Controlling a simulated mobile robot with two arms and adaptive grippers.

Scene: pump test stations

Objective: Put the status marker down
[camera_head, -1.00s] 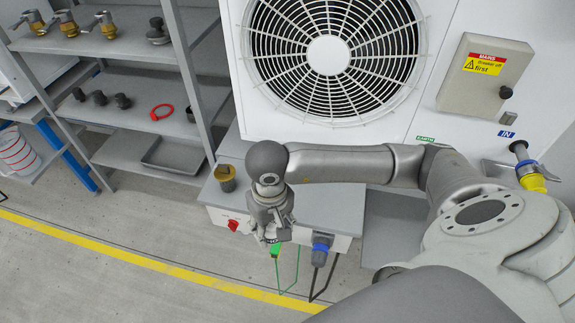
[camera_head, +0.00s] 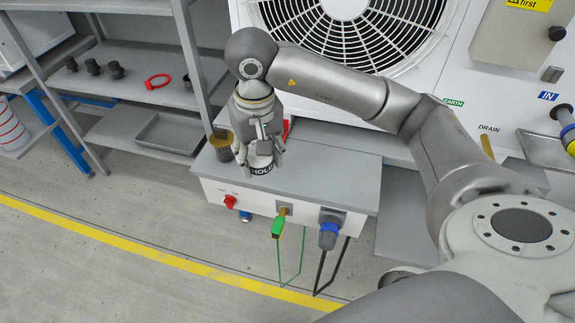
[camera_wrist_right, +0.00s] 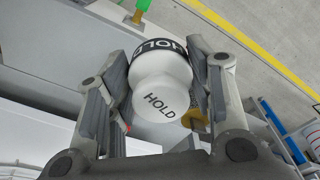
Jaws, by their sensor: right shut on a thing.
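The status marker (camera_wrist_right: 163,85) is a white knob-shaped piece with a black band, lettered HOLD on its top and band. My right gripper (camera_wrist_right: 155,105) is shut on it, one finger on each side, in the right wrist view. In the head view the gripper (camera_head: 261,150) points down over the left part of the grey bench top (camera_head: 330,165). The marker's black HOLD band (camera_head: 262,169) shows below the fingers, close to the bench top. I cannot tell whether it touches. My left gripper is not in view.
A dark cup with a brass rim (camera_head: 221,147) stands just left of the gripper. Something red (camera_head: 286,129) is partly hidden behind it. A green plug (camera_head: 278,228) and a blue-grey connector (camera_head: 329,232) are on the bench front. The bench top is clear to the right.

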